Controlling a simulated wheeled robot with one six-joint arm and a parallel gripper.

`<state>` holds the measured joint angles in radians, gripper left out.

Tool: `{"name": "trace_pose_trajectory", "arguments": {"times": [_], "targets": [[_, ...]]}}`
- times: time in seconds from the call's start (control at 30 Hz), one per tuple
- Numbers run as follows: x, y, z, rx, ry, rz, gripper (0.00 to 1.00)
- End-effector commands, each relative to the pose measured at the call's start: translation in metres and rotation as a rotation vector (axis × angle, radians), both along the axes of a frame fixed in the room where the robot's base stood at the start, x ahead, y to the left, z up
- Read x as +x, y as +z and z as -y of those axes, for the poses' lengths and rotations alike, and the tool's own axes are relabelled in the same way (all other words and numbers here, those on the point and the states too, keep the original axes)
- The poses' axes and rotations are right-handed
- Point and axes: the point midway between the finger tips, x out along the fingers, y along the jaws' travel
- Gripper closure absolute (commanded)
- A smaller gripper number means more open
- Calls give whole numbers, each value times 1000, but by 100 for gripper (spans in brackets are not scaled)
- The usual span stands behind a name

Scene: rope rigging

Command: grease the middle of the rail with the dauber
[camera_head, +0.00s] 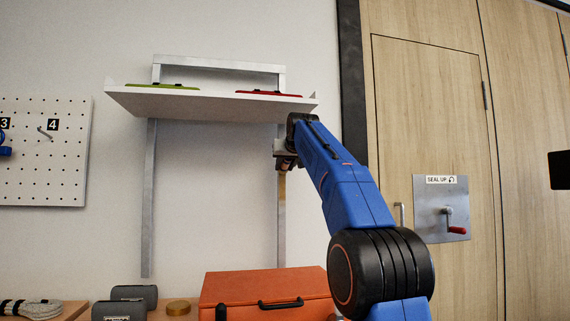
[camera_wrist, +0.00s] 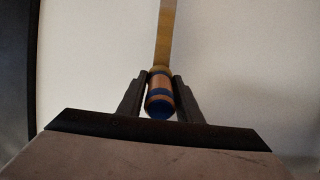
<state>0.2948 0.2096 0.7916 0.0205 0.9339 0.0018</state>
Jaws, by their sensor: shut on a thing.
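My gripper (camera_head: 283,150) is shut on the dauber, whose striped blue and copper body (camera_wrist: 160,98) sits between the two dark fingers in the wrist view. In the head view the gripper is in front of the right-hand metal rail (camera_head: 281,228), below the shelf. That rail is upright against the wall. A stretch just below the gripper looks golden, and a golden-brown strip (camera_wrist: 165,35) runs up beyond the dauber in the wrist view. I cannot tell whether the dauber touches the rail. A second upright rail (camera_head: 149,210) stands to the left.
A white shelf (camera_head: 200,105) is just above the gripper, bearing a green item (camera_head: 160,87) and a red item (camera_head: 268,94). A wooden door (camera_head: 430,120) is at the right.

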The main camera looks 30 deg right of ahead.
Motion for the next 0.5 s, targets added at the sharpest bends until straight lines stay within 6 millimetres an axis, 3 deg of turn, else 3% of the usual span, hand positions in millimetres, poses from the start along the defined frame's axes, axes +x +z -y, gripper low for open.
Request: {"name": "trace_pose_trajectory", "arguments": {"times": [0.5], "targets": [[0,-30,0,0,0,0,90]]}}
